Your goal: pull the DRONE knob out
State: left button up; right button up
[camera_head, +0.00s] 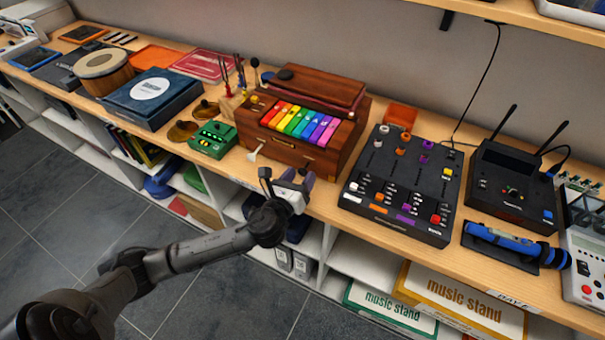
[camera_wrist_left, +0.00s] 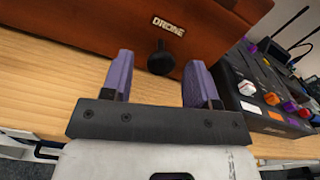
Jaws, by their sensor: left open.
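The black DRONE knob (camera_wrist_left: 160,58) sticks out of the front of a brown wooden box, just under a small DRONE label (camera_wrist_left: 168,27) in the left wrist view. The box (camera_head: 287,147) stands on the wooden bench and carries rainbow-coloured keys (camera_head: 300,123) in the head view. My left gripper (camera_head: 299,178) is open in front of the box's lower front. In the left wrist view its two purple fingers (camera_wrist_left: 159,75) stand apart, one to each side of the knob in the picture. Contact with the knob cannot be seen. In the head view I cannot make out the knob near my gripper.
A black mixer (camera_head: 405,180) with coloured knobs stands right of the box. A green pedal (camera_head: 212,139) and brown castanets (camera_head: 183,131) lie to its left. A white lever (camera_head: 255,153) sticks out at the box's front left. Bare bench edge runs below the box.

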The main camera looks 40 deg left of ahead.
pick_arm(q)
jog(key=shift+x, duration=0.85)
grip_shut()
